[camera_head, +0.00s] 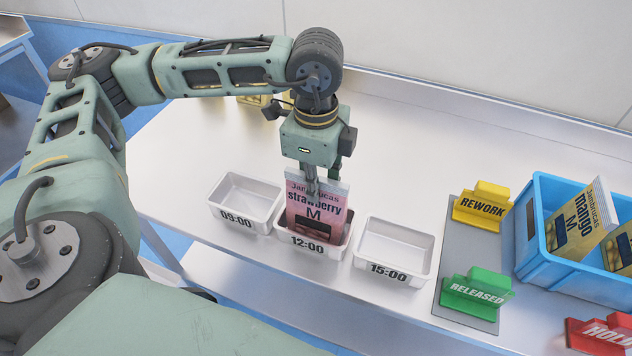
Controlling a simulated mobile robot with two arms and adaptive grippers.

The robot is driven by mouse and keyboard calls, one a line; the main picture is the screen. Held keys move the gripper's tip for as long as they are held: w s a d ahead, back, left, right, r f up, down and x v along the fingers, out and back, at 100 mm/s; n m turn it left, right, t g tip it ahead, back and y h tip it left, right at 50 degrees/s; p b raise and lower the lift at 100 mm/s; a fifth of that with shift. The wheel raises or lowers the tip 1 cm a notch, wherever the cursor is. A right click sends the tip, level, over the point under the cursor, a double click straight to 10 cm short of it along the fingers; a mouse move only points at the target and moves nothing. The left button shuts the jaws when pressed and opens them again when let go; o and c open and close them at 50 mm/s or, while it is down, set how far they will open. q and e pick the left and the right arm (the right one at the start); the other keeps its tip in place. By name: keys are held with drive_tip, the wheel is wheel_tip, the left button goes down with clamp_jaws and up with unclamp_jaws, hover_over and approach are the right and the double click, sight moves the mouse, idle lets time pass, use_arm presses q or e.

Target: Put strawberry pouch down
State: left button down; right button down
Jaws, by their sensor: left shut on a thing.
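A pink strawberry pouch (300,208) stands upright in the middle white tray labelled 12:00 (306,244). My left gripper (316,186) points down from above and is shut on the pouch's top edge. The pouch's lower part is hidden behind the tray's front wall, so I cannot tell if it touches the tray floor. My right gripper is not in view.
Empty white trays labelled 09:00 (237,221) and 15:00 (390,268) flank the middle tray. A blue crate (545,262) with mango pouches (580,222) stands at the right. Yellow REWORK (483,208), green RELEASED (478,291) and red HOLD (598,335) signs stand nearby.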

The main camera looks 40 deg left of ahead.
use_arm(q)
drive_tip(key=c, duration=1.7)
unclamp_jaws()
drive_tip(key=shift+f, duration=0.1)
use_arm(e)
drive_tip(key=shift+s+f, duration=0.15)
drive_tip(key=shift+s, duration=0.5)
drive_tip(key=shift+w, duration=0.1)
